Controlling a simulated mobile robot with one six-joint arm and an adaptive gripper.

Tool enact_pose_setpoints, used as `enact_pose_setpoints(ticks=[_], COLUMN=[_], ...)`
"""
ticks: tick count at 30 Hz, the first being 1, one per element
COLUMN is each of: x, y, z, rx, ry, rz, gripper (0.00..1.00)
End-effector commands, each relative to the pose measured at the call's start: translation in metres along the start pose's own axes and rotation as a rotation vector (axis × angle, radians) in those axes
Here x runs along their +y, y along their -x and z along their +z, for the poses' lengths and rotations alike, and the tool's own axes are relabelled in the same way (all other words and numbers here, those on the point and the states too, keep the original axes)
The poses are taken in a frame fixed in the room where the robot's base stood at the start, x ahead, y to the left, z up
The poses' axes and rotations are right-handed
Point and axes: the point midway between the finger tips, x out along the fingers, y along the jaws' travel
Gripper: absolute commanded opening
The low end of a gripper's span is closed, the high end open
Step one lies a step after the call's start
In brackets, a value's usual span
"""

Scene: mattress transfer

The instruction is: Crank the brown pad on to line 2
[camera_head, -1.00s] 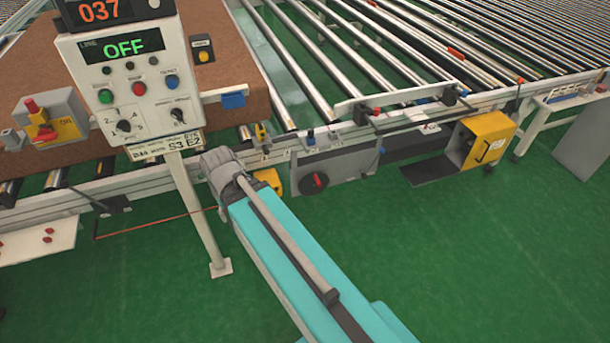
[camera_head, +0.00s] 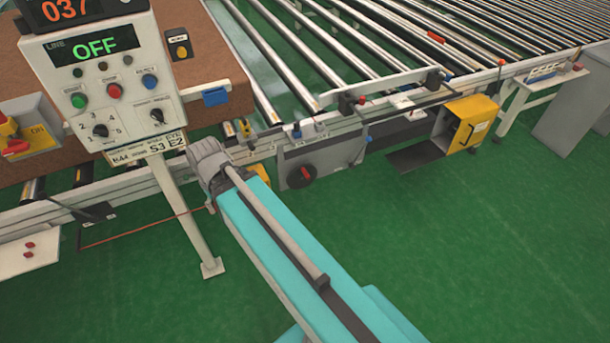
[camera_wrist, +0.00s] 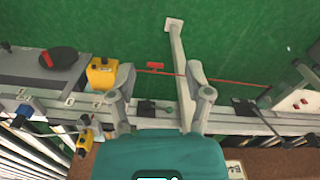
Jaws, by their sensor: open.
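The brown pad (camera_head: 215,75) lies on the roller conveyor at the left, partly hidden behind the control panel (camera_head: 95,75). The panel's line display reads OFF, above green, red and blue buttons and two dials. A grey box on the conveyor's side carries a black disc with a red handle (camera_head: 300,177); it also shows at the upper left of the wrist view (camera_wrist: 58,58). My gripper (camera_wrist: 162,95) is open in the wrist view, its fingers apart over the conveyor's side rail near the panel's post. In the head view my arm hides its fingers.
The panel's white post (camera_head: 190,220) stands on the green floor beside the rail. A yellow box (camera_wrist: 102,72) is close to one finger. A yellow guard (camera_head: 470,122) and a grey cabinet (camera_head: 572,110) stand farther right. Bare rollers (camera_head: 330,60) extend right of the pad. The front floor is clear.

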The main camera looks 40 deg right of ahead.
Motion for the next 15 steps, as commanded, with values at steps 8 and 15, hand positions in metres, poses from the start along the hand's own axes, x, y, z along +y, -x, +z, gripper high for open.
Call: enact_pose_setpoints(ticks=[8,15], x=[0.009,0.021], y=[-0.037,-0.078], z=[-0.011,-0.029], rx=[0.054,0.131], ry=[-0.13,-0.324], rz=[-0.087,-0.223], gripper=[0.65,0.65])
